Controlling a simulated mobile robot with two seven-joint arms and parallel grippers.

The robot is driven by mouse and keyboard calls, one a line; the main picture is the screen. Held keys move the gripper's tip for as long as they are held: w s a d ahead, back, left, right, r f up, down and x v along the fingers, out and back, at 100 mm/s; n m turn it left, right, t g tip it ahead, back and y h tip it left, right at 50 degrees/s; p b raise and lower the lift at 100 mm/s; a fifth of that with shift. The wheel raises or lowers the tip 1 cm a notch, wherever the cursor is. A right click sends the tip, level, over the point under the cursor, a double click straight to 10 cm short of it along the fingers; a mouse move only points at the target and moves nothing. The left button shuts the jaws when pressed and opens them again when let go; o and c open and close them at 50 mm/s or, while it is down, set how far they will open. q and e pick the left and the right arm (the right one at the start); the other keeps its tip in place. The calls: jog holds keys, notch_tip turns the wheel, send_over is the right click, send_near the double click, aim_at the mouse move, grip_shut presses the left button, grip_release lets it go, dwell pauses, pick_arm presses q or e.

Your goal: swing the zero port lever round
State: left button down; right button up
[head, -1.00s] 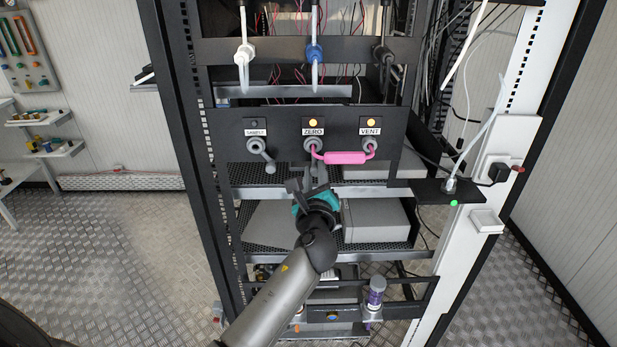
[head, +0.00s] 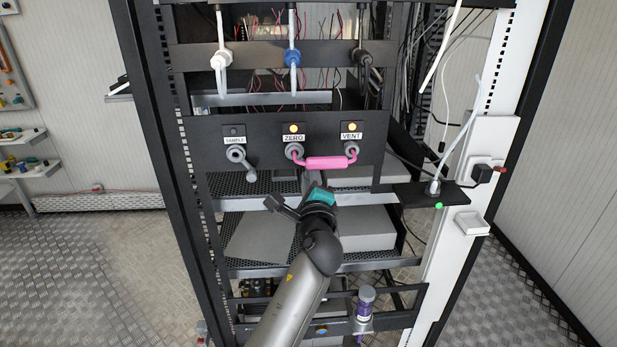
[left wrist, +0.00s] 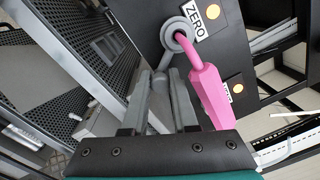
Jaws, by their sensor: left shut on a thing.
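The zero port (head: 293,151) is a grey round fitting on the black panel under the ZERO label, with a lit amber lamp above it. Its grey lever (left wrist: 166,62) runs down from the port ring in the left wrist view. My left gripper (head: 306,181) is just below the port, and in the left wrist view its fingers (left wrist: 160,98) are shut around the lever's lower part. In the head view the lever is mostly hidden by the gripper. My right gripper is not in view.
A pink link (head: 326,163) joins the zero port to the vent port (head: 351,149), close beside my left gripper. The sample port lever (head: 248,170) points down and right. Grey boxes (head: 362,228) stand on the shelf below. A small black shelf (head: 415,196) juts out at right.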

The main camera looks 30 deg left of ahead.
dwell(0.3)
pick_arm(q)
jog(key=c, duration=0.7)
grip_release()
jog(key=shift+r, duration=0.1)
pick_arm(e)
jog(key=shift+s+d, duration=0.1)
